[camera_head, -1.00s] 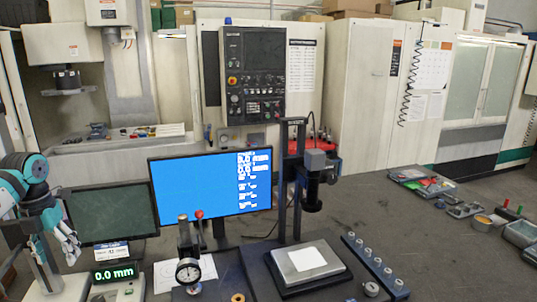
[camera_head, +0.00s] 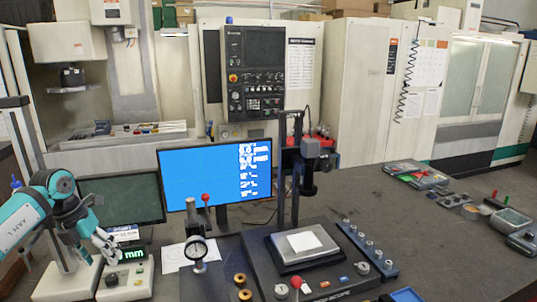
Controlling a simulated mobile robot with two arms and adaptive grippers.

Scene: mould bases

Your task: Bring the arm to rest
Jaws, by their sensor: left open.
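My left arm, teal and white, comes in from the left edge. My left gripper (camera_head: 108,248) is open, with nothing seen between its fingers. It hangs in front of the dark screen's lower edge, close to the small green digital readout (camera_head: 134,254); whether it touches the readout is hard to tell. My right gripper is not in view.
A blue-screen monitor (camera_head: 210,172) and a dark screen (camera_head: 122,199) stand behind. A dial gauge (camera_head: 196,250) stands right of my gripper. A grey plate (camera_head: 283,248) with a white sheet lies under a column-mounted instrument (camera_head: 310,150). Bare table (camera_head: 420,235) lies to the right.

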